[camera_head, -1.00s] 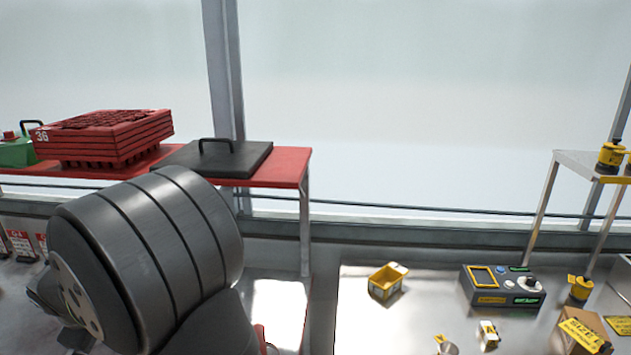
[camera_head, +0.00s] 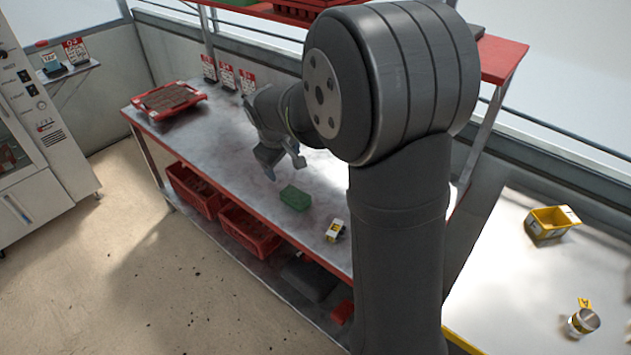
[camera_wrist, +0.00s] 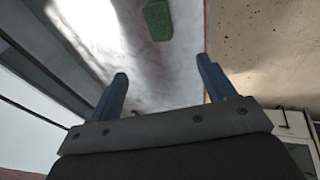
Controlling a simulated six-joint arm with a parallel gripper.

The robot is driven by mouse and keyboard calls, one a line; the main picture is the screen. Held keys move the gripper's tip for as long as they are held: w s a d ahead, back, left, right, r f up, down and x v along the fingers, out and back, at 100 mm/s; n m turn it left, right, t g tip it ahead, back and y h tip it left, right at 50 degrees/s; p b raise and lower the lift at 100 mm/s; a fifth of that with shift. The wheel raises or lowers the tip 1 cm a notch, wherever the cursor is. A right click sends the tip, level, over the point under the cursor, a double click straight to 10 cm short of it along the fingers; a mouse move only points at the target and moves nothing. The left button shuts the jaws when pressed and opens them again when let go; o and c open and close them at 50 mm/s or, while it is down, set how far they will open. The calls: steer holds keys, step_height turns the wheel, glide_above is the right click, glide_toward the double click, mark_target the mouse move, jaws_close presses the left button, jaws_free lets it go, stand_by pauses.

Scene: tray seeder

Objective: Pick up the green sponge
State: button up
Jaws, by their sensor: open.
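The green sponge (camera_head: 295,198) lies on the metal bench top near its front edge in the head view. In the wrist view the sponge (camera_wrist: 157,20) shows at the top, ahead of the fingers and roughly between their lines. My gripper (camera_head: 281,163) is above the bench, behind and a little left of the sponge, apart from it. In the wrist view my gripper (camera_wrist: 162,82) has its two fingers spread wide with nothing between them.
A small yellow-and-white item (camera_head: 335,230) lies right of the sponge. A red tray (camera_head: 168,100) sits at the bench's far left end. Red crates (camera_head: 248,230) stand on the shelf below. A yellow box (camera_head: 551,222) is on the right table. The bench between tray and sponge is clear.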

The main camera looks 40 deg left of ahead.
steer(key=w+a+f+g, duration=0.25)
steer(key=w+f, duration=0.25)
steer(key=w, duration=0.3)
steer(key=g, duration=0.1)
glide_toward(296, 195)
steer(key=f, duration=0.3)
steer(key=a+f, duration=0.1)
steer(key=f, duration=0.5)
steer(key=shift+a+f, duration=0.3)
steer(key=shift+a, duration=0.1)
steer(key=c, duration=1)
